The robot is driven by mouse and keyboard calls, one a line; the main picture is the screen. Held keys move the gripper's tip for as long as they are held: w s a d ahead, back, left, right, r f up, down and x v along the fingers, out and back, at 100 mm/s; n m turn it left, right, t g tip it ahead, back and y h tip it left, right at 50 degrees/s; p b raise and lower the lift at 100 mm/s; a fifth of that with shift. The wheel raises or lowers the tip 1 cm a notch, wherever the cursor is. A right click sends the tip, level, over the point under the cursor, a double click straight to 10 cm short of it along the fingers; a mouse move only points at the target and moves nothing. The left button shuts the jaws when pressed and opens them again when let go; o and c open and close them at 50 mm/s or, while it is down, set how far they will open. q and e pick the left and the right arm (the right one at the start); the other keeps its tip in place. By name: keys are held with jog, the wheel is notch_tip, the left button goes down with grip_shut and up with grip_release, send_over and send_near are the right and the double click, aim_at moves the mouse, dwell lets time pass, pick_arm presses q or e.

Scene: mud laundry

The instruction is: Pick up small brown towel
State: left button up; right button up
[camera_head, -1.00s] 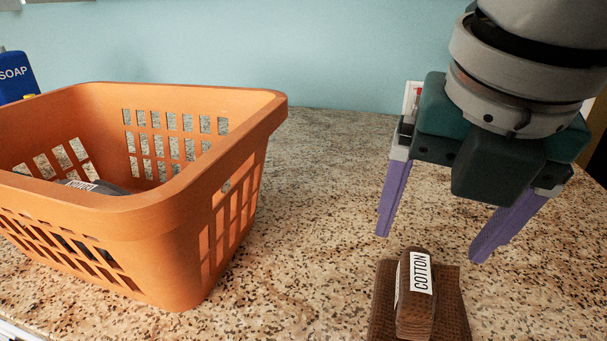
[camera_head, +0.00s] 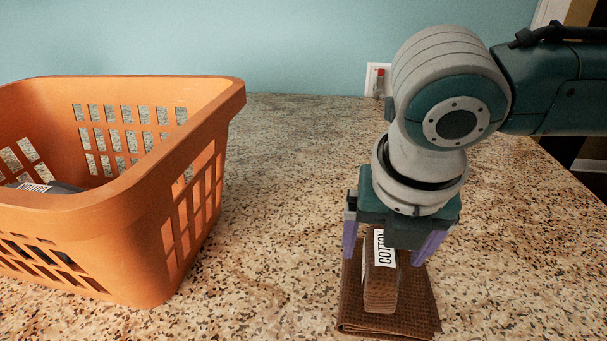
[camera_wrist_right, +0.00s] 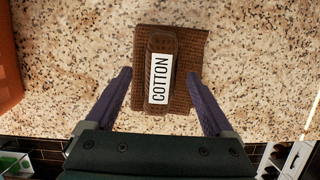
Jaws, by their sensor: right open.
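The small brown towel is a folded bundle (camera_head: 380,285) with a white COTTON label. It lies on a flat brown cloth (camera_head: 420,308) on the counter. In the right wrist view the towel (camera_wrist_right: 162,98) and the cloth (camera_wrist_right: 192,50) lie just beyond the fingertips, label facing up. My right gripper (camera_head: 388,252) is open, pointing down over the towel, with its purple fingers on either side of it. The right wrist view shows the same open fingers (camera_wrist_right: 160,88) and nothing between them held. The gripper hides the towel's far end in the head view. My left gripper is not in view.
An orange laundry basket (camera_head: 165,205) stands at the left, with a dark labelled item (camera_head: 45,187) inside. The speckled counter (camera_head: 280,200) is clear between the basket and the towel. A wall outlet (camera_head: 376,80) is behind.

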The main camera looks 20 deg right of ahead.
jog(key=shift+c, duration=0.4)
grip_shut()
dwell(0.4)
